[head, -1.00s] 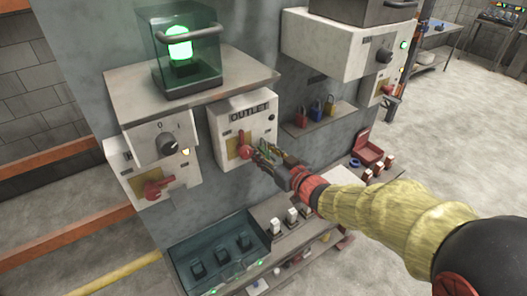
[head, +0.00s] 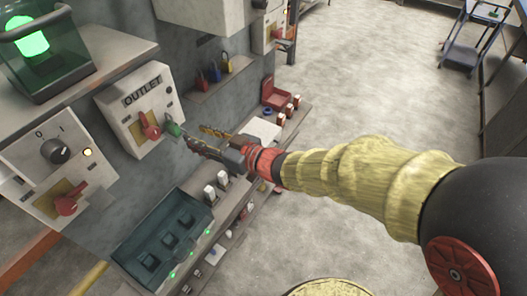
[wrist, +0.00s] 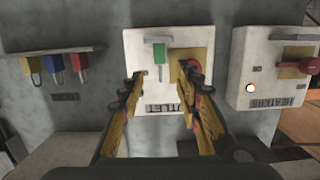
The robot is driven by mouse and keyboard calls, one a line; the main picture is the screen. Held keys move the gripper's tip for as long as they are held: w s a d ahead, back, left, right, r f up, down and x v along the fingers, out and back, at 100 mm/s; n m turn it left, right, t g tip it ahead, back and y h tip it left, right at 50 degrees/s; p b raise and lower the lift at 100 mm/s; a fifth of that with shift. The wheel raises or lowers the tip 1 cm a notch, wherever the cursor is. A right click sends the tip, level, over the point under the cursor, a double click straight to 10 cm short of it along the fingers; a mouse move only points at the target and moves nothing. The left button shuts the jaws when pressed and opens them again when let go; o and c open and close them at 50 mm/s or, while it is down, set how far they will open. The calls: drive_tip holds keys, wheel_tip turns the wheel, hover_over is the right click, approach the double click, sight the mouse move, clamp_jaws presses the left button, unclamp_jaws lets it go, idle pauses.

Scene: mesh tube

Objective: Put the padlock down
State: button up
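A green padlock (head: 173,129) is at the front of the white OUTLET box (head: 117,120), beside its red handle (head: 150,124). In the wrist view the green padlock (wrist: 160,55) shows upside down against the box, left of the red handle (wrist: 194,69). I cannot tell whether its shackle passes through anything. My gripper (head: 194,142) is just to the right of the padlock, pointing at the box. In the wrist view my gripper's fingers (wrist: 160,80) are spread wide, with the padlock beyond and between their tips and a gap on both sides.
Red, blue and yellow padlocks (head: 214,73) stand on a small wall shelf (head: 222,81). A box with a dial (head: 54,151) and red handle is at the left. Below is a teal tray (head: 165,235) with dark sockets. The floor at the right is mostly clear.

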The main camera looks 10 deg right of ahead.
drive_tip(key=d+r+m+t+h, duration=0.1)
drive_tip(key=d+r+m+h, duration=0.15)
drive_tip(key=d, duration=0.45)
drive_tip(key=d+r+m+h, duration=0.1)
drive_tip(key=d+m+h, duration=0.1)
drive_tip(key=d+h, duration=0.35)
drive_tip(key=d+r+m+t+h, duration=0.1)
drive_tip(key=d+m+h, duration=0.1)
drive_tip(key=d, duration=0.6)
drive_tip(key=s+d+f+m+g+h, duration=0.1)
drive_tip(key=s+d+g, duration=0.2)
drive_tip(key=s, duration=0.8)
drive_tip(key=s+d+f+m+g+h, duration=0.1)
drive_tip(key=s+d+m+g, duration=0.1)
drive_tip(key=s, duration=0.9)
drive_tip(key=shift+s+d+f+g, duration=0.3)
drive_tip(key=shift+s+d+g, duration=0.1)
drive_tip(key=shift+d+g, duration=0.6)
drive_tip(key=shift+d, duration=0.1)
